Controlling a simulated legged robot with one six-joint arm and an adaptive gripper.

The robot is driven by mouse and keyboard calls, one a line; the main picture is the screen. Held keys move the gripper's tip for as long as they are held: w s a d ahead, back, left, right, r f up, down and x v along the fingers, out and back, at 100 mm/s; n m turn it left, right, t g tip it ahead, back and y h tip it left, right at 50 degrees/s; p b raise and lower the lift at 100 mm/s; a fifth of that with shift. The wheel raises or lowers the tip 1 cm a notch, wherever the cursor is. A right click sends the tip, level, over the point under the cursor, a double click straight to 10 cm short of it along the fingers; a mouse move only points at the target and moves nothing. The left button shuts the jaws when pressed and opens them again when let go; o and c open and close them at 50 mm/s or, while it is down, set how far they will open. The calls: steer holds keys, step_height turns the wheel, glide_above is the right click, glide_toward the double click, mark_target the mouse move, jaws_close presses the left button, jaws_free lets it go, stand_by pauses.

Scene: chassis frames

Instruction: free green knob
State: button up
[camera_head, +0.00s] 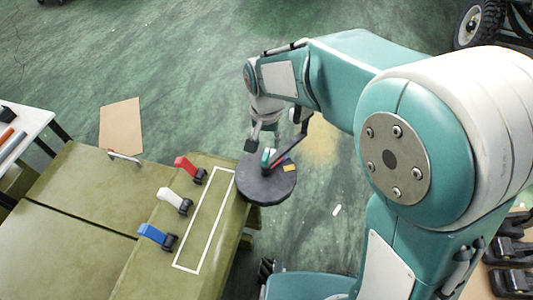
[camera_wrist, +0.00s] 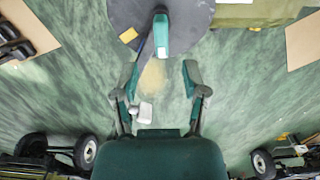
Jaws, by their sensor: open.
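The green knob (camera_head: 267,158) stands on a dark round disc (camera_head: 262,188) at the right edge of the olive chassis. It also shows in the wrist view (camera_wrist: 161,36) at the top, ahead of the fingers. My gripper (camera_head: 275,137) is above the disc. In the wrist view my gripper (camera_wrist: 160,78) has two green-tipped fingers spread apart, with nothing between them. The knob is roughly in line with the gap, beyond the fingertips and apart from them. My gripper partly hides the knob's surroundings in the head view.
Red (camera_head: 188,167), white (camera_head: 174,200) and blue (camera_head: 157,236) levers stand in a row on the olive chassis (camera_head: 75,220), beside a white outlined rectangle. A yellow tag (camera_head: 290,168) lies on the disc. Cardboard (camera_head: 120,125) lies on the green floor. Wheeled vehicles show near the edges.

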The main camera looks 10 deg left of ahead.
mark_target(265, 154)
steer(key=f, duration=0.6)
steer(key=shift+a, duration=0.25)
steer(key=shift+d+f, duration=0.25)
steer(key=shift+f, duration=0.15)
steer(key=shift+c, duration=0.3)
steer(key=shift+a, duration=0.1)
jaws_close()
